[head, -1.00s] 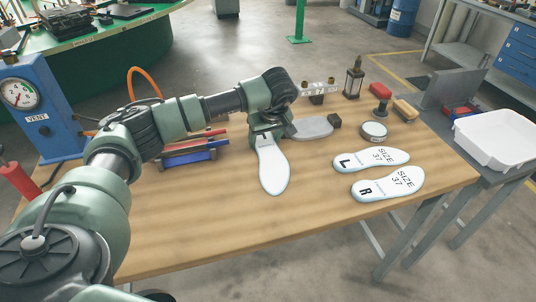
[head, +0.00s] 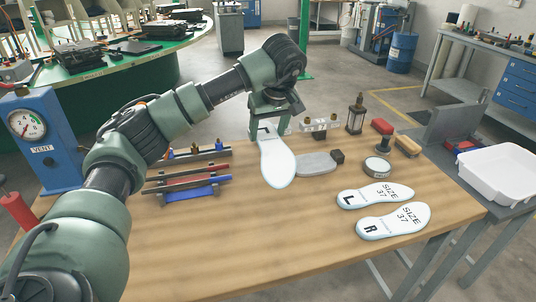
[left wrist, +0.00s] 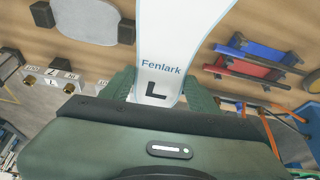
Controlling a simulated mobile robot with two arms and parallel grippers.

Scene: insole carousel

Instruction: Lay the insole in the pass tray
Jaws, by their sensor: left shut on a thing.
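My left gripper (head: 270,127) is shut on the heel end of a white insole (head: 276,165) and holds it over the middle of the wooden bench, toe toward the front. In the left wrist view the insole (left wrist: 178,38) shows "Fenlark" and a black L, between the green fingers (left wrist: 158,100). A white open tray (head: 498,180) stands on a grey stand right of the bench; it looks empty, and no pass label is readable. My right gripper is not in view.
Insoles marked L (head: 376,195) and R (head: 393,221), size 37, lie on the bench's right side. A tool rack (head: 190,180) stands left. The bench's front is clear.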

